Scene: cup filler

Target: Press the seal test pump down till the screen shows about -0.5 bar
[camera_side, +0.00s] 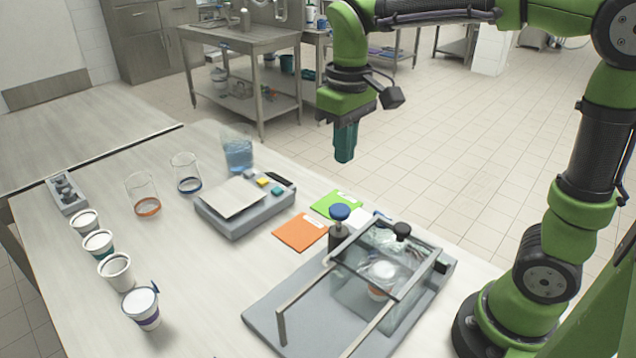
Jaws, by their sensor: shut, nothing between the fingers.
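The seal test pump (339,236) is a dark grey cylinder with a blue round knob (339,212) on top, at the back left corner of the clear test chamber (400,300). The knob stands above the cylinder. A white lidded cup (382,271) is inside the chamber, seen through its clear walls. The chamber's clear cover has a black knob (402,230). My gripper (344,158) is shut and empty, pointing down in the air above the pump in the picture, touching nothing. I cannot make out a pressure reading.
A grey scale (262,216) with coloured buttons stands left of the pump. Orange (301,232) and green (335,203) cards lie between. Several cups stand at the left, with glass beakers (143,194) and a blue-liquid jug (238,152) behind. The table's front middle is clear.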

